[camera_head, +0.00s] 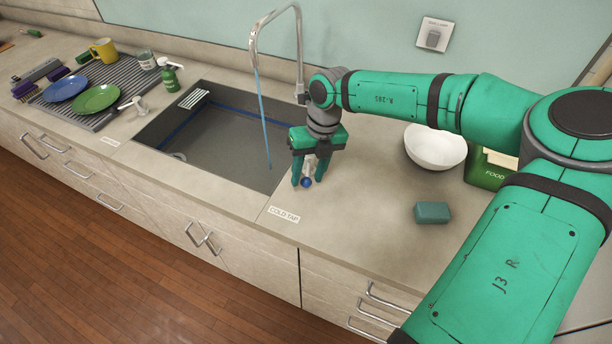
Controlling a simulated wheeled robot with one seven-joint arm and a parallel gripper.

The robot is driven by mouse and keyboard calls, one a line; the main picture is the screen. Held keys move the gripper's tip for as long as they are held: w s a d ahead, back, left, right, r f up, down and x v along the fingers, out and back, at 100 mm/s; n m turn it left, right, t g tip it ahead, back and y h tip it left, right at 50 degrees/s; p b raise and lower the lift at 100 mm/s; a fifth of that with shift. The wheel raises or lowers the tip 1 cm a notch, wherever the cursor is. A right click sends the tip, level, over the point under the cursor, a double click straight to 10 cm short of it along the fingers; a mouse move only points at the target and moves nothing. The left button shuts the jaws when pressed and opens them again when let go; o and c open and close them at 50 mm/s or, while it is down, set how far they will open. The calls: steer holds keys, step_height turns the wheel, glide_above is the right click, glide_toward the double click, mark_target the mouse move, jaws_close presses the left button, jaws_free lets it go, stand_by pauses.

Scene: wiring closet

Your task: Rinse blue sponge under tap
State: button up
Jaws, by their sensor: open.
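A blue-green sponge (432,213) lies on the counter to the right of the sink, apart from my gripper. My gripper (308,178) points down at the sink's right edge, its fingers open on either side of a small tap handle with a blue knob (306,182). I cannot tell whether the fingers touch the handle. A "COLD TAP" label (284,215) is on the counter in front of it. The chrome spout (276,17) arches over the sink (225,140), and a blue stream of water (264,115) runs from it into the basin.
A white bowl (435,147) and a green food bin (488,170) stand behind the sponge. Left of the sink are a drying rack (125,72) with blue and green plates, a yellow mug (103,50) and a green bottle (170,78). The counter around the sponge is clear.

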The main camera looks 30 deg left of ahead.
step_height(320, 180, up, 10)
steer(key=w, duration=0.1)
steer(key=shift+d+f, duration=0.2)
steer(key=shift+d, duration=0.15)
